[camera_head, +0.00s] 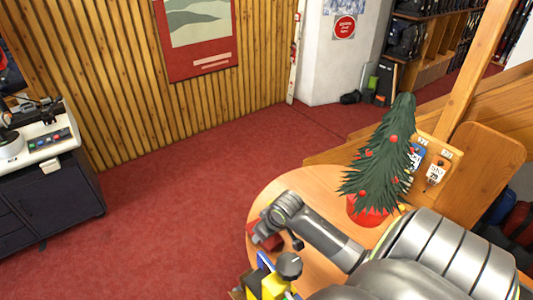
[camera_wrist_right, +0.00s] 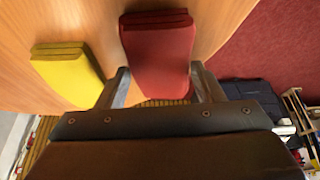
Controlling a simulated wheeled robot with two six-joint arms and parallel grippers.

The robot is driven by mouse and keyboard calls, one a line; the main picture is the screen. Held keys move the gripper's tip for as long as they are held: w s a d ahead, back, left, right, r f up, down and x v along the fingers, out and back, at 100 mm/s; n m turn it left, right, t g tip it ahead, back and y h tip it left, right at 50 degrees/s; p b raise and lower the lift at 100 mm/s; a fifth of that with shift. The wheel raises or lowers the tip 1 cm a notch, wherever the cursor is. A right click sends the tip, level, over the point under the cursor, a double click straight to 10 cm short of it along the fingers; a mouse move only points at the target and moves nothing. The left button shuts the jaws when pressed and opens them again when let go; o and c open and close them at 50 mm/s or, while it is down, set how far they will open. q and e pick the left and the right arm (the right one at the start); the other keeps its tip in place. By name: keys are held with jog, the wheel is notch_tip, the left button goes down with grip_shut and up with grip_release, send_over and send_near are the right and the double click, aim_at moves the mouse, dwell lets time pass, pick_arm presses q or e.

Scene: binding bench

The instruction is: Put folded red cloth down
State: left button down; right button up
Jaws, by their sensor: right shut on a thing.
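The folded red cloth (camera_wrist_right: 158,55) sits between the two fingers of my right gripper (camera_wrist_right: 160,88) in the right wrist view, and the gripper is shut on it. In the head view the right arm reaches from the lower right over the round wooden table (camera_head: 285,183), with the red cloth (camera_head: 264,240) partly hidden at the gripper (camera_head: 268,232) near the table's left edge. I cannot tell whether the cloth touches the tabletop. My left gripper is not in view.
A folded yellow cloth (camera_wrist_right: 68,70) lies on the table left of the red one in the wrist view. A small decorated tree (camera_head: 382,160) in a red pot stands at the back of the table. Yellow and dark items (camera_head: 268,284) show at the front edge.

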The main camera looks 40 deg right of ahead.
jog(key=o, duration=0.9)
jog(key=shift+f, duration=0.1)
jog(key=b+v, duration=0.1)
jog(key=v, duration=0.1)
jog(key=w+b+v, duration=0.1)
jog(key=v, duration=0.1)
jog(key=shift+s+a+r, duration=0.1)
jog(key=shift+r, duration=0.45)
jog(key=shift+v, duration=6.25)
jog(key=shift+a, duration=0.15)
